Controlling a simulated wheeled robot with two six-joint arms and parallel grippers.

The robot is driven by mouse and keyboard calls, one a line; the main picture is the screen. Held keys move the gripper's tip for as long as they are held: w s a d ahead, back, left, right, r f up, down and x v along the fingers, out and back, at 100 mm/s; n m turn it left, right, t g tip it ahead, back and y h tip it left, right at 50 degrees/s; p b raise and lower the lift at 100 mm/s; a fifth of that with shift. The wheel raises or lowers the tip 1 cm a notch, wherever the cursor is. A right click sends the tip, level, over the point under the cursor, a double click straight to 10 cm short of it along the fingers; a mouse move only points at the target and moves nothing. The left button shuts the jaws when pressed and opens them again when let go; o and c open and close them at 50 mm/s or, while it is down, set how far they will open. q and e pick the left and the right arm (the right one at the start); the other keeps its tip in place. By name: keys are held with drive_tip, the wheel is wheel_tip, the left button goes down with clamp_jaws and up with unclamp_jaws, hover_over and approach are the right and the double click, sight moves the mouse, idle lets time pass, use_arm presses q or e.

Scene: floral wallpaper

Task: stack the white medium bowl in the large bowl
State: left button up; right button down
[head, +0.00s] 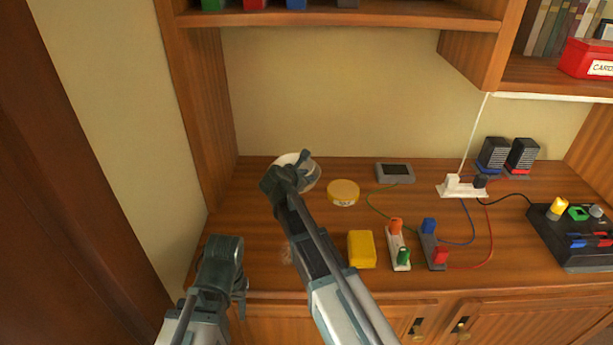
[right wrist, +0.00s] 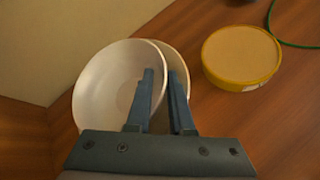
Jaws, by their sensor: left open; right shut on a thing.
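The white medium bowl (right wrist: 98,92) shows in the right wrist view, left of centre, with its inside toward the camera. My right gripper (right wrist: 163,85) is shut on its right rim, one finger inside the bowl and one outside. Behind it a second, cream-toned bowl, which I take for the large bowl (right wrist: 176,62), is mostly hidden; I cannot tell whether the two touch. In the head view the bowls form one pale shape (head: 290,159) at the back left of the wooden top, partly covered by my right gripper (head: 296,166). My left gripper (head: 241,292) is open and empty near the front left edge.
A round yellow tub (head: 343,193) stands just right of the bowls. A yellow block (head: 361,249), switch strips (head: 399,246) and cables lie further right. A wooden side panel (head: 207,100) rises at the left, a shelf (head: 340,16) overhangs above. The front left top is mostly clear.

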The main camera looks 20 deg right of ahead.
drive_tip(key=c, duration=1.1)
unclamp_jaws()
drive_tip(key=shift+r, duration=0.2)
drive_tip(key=shift+s+a+r+p, duration=0.1)
drive_tip(key=shift+s+r+p, duration=0.1)
drive_tip(key=shift+r+p, duration=0.35)
drive_tip(key=shift+s+a+r+p, duration=0.15)
drive_tip(key=shift+r+p, duration=0.2)
drive_tip(key=shift+p, duration=0.25)
drive_tip(key=p+v, duration=0.5)
drive_tip(key=v, duration=0.5)
drive_tip(key=shift+s+a, duration=0.3)
